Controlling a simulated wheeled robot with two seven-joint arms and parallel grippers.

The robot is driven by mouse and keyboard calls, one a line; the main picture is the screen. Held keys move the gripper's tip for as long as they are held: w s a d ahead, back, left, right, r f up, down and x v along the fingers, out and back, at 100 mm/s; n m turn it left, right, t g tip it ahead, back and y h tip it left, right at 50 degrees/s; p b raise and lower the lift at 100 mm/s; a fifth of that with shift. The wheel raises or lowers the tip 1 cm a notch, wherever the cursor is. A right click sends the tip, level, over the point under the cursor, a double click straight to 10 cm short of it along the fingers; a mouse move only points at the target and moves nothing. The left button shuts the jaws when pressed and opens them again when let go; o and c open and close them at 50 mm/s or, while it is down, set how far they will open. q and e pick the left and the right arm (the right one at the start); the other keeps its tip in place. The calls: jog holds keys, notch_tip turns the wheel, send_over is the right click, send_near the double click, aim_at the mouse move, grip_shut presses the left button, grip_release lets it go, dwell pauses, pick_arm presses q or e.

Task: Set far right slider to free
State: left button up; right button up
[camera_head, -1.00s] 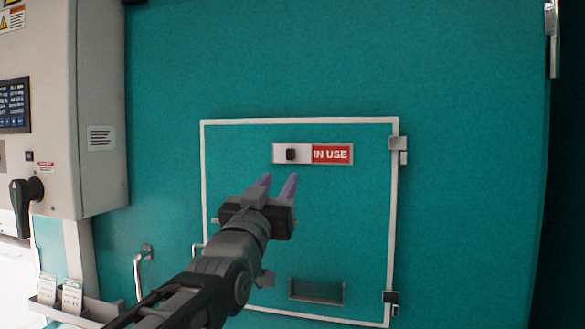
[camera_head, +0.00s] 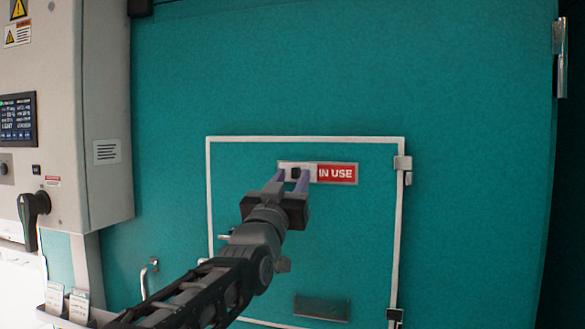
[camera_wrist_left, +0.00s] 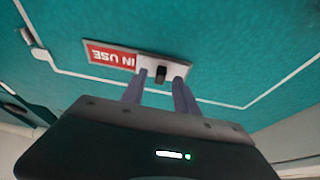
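The slider plate (camera_head: 338,173) is mounted on the upper part of a small framed hatch in the teal chamber front. Its right half shows red with "IN USE". Its black knob (camera_head: 296,172) is at the left end, on a pale cover. My left gripper (camera_head: 290,178) is open, with its purple fingertips either side of the knob. In the left wrist view the plate (camera_wrist_left: 111,57) appears upside down, and the knob (camera_wrist_left: 161,73) lies between the open fingers (camera_wrist_left: 158,85). I cannot tell whether the fingers touch it. My right gripper is not in view.
A grey control cabinet (camera_head: 105,100) with a screen (camera_head: 18,118) and a black rotary handle (camera_head: 33,210) stands at the left. Hatch hinges (camera_head: 402,163) are on the right edge. A door handle (camera_head: 148,278) and a label holder (camera_head: 75,308) are at lower left.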

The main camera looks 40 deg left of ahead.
pick_arm(q)
jog(key=shift+w+a+r, duration=0.15)
jog(key=shift+w, duration=0.25)
jog(key=shift+c, duration=0.4)
grip_shut()
dwell(0.8)
